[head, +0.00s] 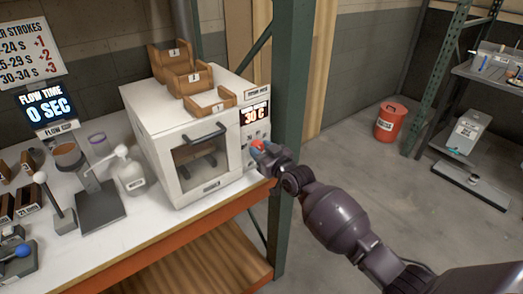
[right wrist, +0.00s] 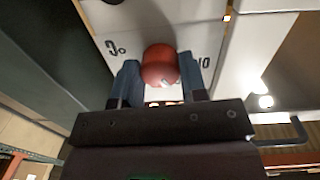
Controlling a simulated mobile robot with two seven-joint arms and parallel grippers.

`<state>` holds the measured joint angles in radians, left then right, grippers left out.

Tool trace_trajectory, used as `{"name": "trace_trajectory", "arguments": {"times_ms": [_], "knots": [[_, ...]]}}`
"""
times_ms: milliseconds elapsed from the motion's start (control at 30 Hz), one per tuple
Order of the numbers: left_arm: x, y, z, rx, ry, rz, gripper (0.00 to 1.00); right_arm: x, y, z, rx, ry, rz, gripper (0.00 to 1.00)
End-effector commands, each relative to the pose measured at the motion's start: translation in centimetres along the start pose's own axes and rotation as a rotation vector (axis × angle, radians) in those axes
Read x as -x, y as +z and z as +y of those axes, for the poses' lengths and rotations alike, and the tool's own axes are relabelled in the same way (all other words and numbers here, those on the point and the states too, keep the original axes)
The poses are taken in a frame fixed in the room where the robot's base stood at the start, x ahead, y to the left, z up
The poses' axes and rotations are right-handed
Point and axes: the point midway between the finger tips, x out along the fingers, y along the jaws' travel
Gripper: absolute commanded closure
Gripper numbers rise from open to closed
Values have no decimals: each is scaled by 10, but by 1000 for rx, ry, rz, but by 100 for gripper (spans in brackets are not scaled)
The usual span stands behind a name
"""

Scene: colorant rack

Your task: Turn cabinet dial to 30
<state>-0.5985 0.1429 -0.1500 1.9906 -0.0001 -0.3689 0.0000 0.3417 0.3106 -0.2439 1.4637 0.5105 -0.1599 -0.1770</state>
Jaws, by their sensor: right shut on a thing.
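The white cabinet (head: 190,130) stands on the bench with its windowed door closed. Its display (head: 254,114) reads 30 C. The red dial (right wrist: 160,66) is on the cabinet's front panel, with printed marks on both sides, partly hidden. In the head view the dial (head: 258,145) shows just past my fingers. My right gripper (right wrist: 160,78) is shut on the dial, one blue-grey finger on each side of it. In the head view my right gripper (head: 262,150) reaches the panel from the right. My left gripper is not in view.
Wooden holders (head: 186,78) sit on the cabinet top. A white pump bottle (head: 128,170) and a stand with a cup (head: 70,155) are left of it. A green rack post (head: 291,120) rises close to my right arm. Open floor lies to the right, with a red bucket (head: 390,122).

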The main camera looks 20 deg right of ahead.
Motion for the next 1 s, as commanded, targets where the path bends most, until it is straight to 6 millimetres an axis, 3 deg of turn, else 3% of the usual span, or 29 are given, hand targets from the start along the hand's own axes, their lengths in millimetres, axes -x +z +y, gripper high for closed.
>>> {"name": "trace_trajectory", "arguments": {"times_ms": [33,67,200,567,767,1000], "knots": [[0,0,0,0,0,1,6,0,0,0,0,0,1,84],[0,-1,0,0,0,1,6,0,0,0,1,0,1,56],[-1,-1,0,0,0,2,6,0,0,0,1,0,1,35],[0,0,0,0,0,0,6,4,0,0,1,0,0,35],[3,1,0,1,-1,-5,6,29,0,0,1,1,0,35],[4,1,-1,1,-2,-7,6,73,1,1,2,1,-1,35]]}}
